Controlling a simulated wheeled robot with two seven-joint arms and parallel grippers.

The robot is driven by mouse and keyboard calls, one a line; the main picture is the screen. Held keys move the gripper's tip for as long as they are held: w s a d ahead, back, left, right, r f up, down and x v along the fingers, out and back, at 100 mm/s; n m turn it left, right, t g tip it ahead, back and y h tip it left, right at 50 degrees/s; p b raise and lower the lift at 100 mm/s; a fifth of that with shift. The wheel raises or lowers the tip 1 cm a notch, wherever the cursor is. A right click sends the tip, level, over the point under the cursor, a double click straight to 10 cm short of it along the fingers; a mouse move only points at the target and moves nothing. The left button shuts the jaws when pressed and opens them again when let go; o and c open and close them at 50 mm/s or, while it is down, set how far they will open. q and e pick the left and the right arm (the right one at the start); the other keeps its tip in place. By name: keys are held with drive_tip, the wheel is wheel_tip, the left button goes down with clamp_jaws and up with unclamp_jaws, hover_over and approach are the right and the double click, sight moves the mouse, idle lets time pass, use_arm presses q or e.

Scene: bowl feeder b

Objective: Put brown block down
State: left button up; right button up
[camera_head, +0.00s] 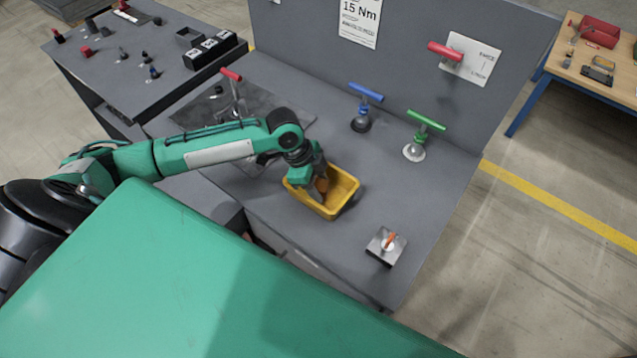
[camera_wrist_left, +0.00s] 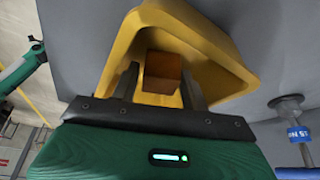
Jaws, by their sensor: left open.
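The brown block (camera_head: 322,186) is inside the yellow bin (camera_head: 347,203) on the grey workbench. In the left wrist view the block (camera_wrist_left: 162,70) sits between the two fingers, inside the walls of the bin (camera_wrist_left: 205,40). My left gripper (camera_head: 318,184) reaches down into the bin from above. In the wrist view its fingers (camera_wrist_left: 160,82) stand open on either side of the block, with a gap visible. The arm partly hides the block in the head view, and I cannot tell whether its underside touches the bin floor. My right gripper is not in view.
Blue (camera_head: 366,92) and green (camera_head: 426,121) T-handles stand behind the bin, and a red one (camera_head: 231,75) is at the back left. A metal plate with an orange lever (camera_head: 388,244) lies at the front right. The grey back panel (camera_head: 415,45) bounds the bench.

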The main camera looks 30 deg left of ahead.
use_arm(q)
drive_tip(key=b+v, duration=0.2)
drive_tip(key=v, duration=1)
